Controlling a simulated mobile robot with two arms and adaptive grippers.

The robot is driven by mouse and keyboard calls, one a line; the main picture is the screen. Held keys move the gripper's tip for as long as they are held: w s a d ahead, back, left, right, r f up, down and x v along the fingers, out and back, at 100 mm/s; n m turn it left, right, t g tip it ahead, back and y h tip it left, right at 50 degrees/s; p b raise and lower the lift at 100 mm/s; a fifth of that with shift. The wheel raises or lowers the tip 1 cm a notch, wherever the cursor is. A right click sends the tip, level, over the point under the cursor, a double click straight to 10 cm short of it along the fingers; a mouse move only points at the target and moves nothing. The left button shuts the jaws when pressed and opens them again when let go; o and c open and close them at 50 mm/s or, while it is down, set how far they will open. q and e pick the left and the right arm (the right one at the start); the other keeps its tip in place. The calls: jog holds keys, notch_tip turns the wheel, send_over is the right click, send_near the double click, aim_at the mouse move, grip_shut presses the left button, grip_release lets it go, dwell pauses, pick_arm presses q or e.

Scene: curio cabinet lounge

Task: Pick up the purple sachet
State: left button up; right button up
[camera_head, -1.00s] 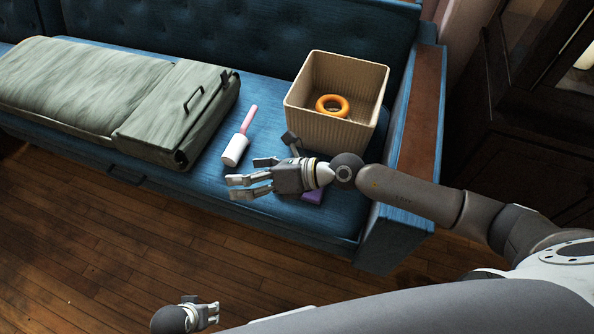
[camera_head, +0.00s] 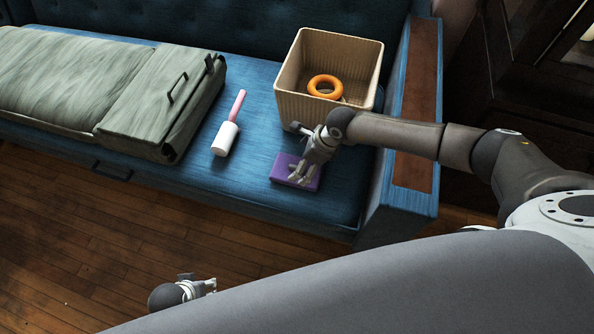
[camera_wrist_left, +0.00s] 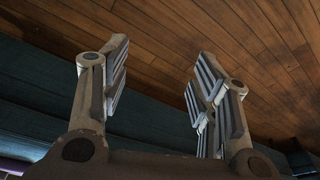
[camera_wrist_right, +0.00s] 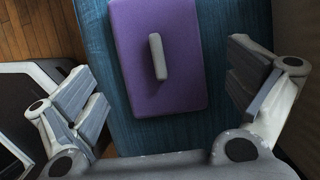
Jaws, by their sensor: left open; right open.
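The purple sachet (camera_head: 281,166) lies flat on the blue sofa seat, in front of the ribbed bin. My right gripper (camera_head: 301,174) is over it and partly hides it. In the right wrist view the sachet (camera_wrist_right: 180,85) shows as a purple block with a pale grey bar on top. It lies between my open right fingers (camera_wrist_right: 165,95), which do not appear to touch it. My left gripper (camera_head: 205,287) is low over the wooden floor in front of the sofa. It is open and empty in the left wrist view (camera_wrist_left: 160,90).
A beige ribbed bin (camera_head: 300,98) holding an orange ring (camera_head: 325,87) stands behind the sachet. A white lint roller (camera_head: 225,139) with a pink handle lies to its left. A grey-green folded case (camera_head: 150,105) fills the seat's left; the armrest (camera_head: 415,120) bounds the right.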

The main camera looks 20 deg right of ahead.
aim_at(285, 164)
jog(key=b+x, duration=0.1)
jog(key=x, duration=0.2)
jog(key=shift+w+a+f, duration=0.1)
jog(key=shift+a+f, duration=0.15)
jog(key=shift+w+a+f, duration=0.1)
jog(key=shift+a+f, duration=0.05)
jog(key=shift+f, duration=0.25)
pick_arm(q)
jog(key=r, duration=0.2)
jog(key=w+r, duration=0.1)
jog(key=r, duration=0.1)
jog(key=shift+r, duration=0.1)
pick_arm(e)
jog(key=c, duration=0.7)
jog(key=shift+c, duration=0.5)
jog(key=shift+r, duration=0.15)
